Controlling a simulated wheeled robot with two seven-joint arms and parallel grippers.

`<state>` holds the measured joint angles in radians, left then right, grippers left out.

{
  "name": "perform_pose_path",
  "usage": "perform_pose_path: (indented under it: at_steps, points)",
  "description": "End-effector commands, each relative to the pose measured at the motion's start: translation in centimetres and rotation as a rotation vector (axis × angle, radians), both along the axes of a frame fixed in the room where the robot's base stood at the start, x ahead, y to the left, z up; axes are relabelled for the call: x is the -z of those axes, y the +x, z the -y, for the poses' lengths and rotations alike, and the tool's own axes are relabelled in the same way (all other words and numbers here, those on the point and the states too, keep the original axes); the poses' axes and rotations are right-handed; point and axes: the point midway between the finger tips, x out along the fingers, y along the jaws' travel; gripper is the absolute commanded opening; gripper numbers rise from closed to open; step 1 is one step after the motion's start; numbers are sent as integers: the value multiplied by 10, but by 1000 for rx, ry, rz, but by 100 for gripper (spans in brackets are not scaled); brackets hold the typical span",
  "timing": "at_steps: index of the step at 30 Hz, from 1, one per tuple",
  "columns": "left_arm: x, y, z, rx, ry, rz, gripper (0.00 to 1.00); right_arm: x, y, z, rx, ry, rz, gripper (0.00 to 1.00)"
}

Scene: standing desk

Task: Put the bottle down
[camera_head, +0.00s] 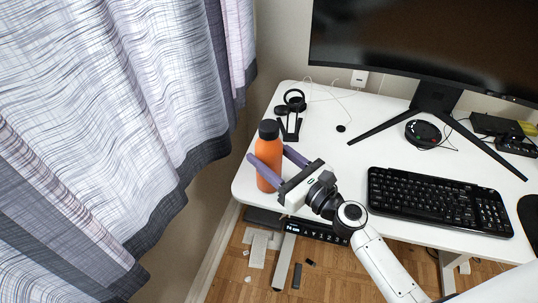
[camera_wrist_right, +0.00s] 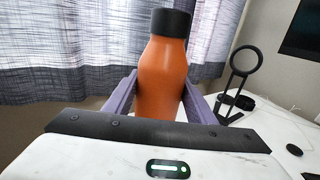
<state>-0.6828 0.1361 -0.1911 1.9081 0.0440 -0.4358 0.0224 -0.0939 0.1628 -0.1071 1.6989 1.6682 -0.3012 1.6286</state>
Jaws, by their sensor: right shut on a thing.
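An orange bottle (camera_head: 268,160) with a black cap stands upright at the left end of the white desk (camera_head: 340,150), near its left edge. My right gripper (camera_head: 268,158) has its purple fingers on both sides of the bottle and is shut on it. The right wrist view shows the bottle (camera_wrist_right: 162,75) upright between the two fingers. Its base is hidden there behind the gripper body. In the head view the bottle's bottom appears at or just above the desk top; I cannot tell whether it touches. My left gripper is not in view.
A black stand (camera_head: 291,115) is just behind the bottle. A black keyboard (camera_head: 438,200) lies to the right, with a monitor (camera_head: 430,45) behind it. A curtain (camera_head: 120,120) hangs left of the desk. Desk room between the stand and keyboard is mostly clear.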

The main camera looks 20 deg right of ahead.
Motion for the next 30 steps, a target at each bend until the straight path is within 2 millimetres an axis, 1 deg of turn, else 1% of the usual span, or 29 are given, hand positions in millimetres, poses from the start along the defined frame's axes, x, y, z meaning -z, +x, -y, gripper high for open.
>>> perform_pose_path:
  at_steps: [2,3,5,6,14,17,18,20,22,30]
  points:
    - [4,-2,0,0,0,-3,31,-1,1,0,0,2,7,0]
    - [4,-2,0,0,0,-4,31,3,0,0,0,0,0,52]
    - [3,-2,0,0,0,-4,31,2,0,0,0,0,0,62]
    - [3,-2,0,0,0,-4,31,2,0,0,0,0,0,69]
    - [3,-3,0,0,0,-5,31,2,0,0,0,0,0,69]
    - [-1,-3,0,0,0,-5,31,-2,0,0,0,0,0,69]
    - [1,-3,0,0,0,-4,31,0,-3,1,0,0,-2,69]
    - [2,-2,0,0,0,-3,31,2,-10,5,1,0,-2,69]
    - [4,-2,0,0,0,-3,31,2,-22,9,0,0,-2,69]
    - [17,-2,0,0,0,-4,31,4,-76,34,0,0,-3,69]
